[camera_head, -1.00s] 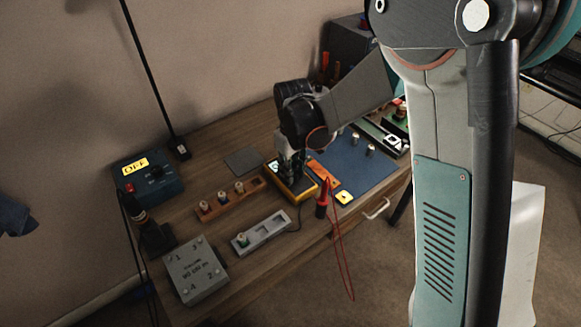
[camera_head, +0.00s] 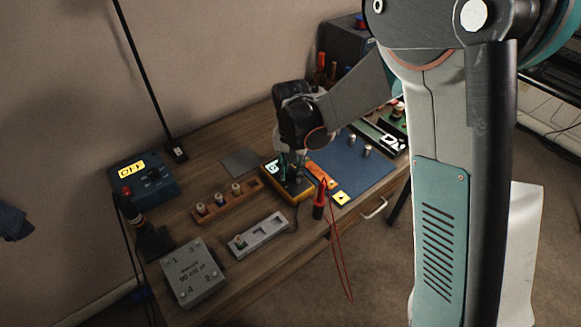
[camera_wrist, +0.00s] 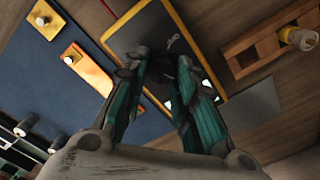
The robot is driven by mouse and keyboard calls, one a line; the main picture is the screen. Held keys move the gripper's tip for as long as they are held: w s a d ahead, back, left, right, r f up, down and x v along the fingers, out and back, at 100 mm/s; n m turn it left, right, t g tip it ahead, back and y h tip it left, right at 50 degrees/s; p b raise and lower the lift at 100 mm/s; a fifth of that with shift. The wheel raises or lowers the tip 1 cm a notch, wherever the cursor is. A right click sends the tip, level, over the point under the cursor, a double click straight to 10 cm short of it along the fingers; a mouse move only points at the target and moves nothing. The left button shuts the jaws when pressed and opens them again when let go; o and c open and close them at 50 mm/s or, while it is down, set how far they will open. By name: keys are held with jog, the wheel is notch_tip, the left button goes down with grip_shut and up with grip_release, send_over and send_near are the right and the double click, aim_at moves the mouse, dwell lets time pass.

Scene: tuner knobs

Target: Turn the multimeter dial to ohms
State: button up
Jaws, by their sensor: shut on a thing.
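The multimeter (camera_head: 297,193) is a yellow-edged dark box lying on the wooden desk, partly hidden by my gripper in the head view. In the wrist view its dark face and yellow rim (camera_wrist: 207,20) fill the top middle. My gripper (camera_head: 291,172) is over the multimeter, pointing down. In the wrist view my gripper's teal-padded fingers (camera_wrist: 165,68) close together on the dark dial (camera_wrist: 186,75), which is mostly hidden between them. A bit of the lit display shows beside the fingers. The dial's setting cannot be read.
A red probe (camera_head: 319,200) with a red lead stands just right of the multimeter. A blue mat (camera_head: 372,178) lies behind it to the right. A wooden knob rack (camera_head: 215,212), a grey tray (camera_head: 262,235), and an OFF box (camera_head: 160,190) stand to the left.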

jog(key=m, duration=0.3)
jog(key=shift+s+a, duration=0.1)
jog(key=shift+a, duration=0.05)
jog(key=shift+s+m, duration=0.25)
jog(key=shift+m, duration=0.55)
jog(key=shift+a, duration=0.1)
jog(key=o, duration=1.1)
jog(key=shift+a, duration=0.15)
jog(key=shift+c, duration=0.2)
jog(key=shift+w+a, duration=0.1)
jog(key=shift+a, duration=0.1)
jog(key=shift+w+d+r, duration=0.15)
jog(key=shift+d+r, duration=0.05)
jog(key=shift+r, duration=0.3)
notch_tip(320, 180, up, 11)
jog(key=a, duration=0.1)
jog(key=shift+w, duration=0.15)
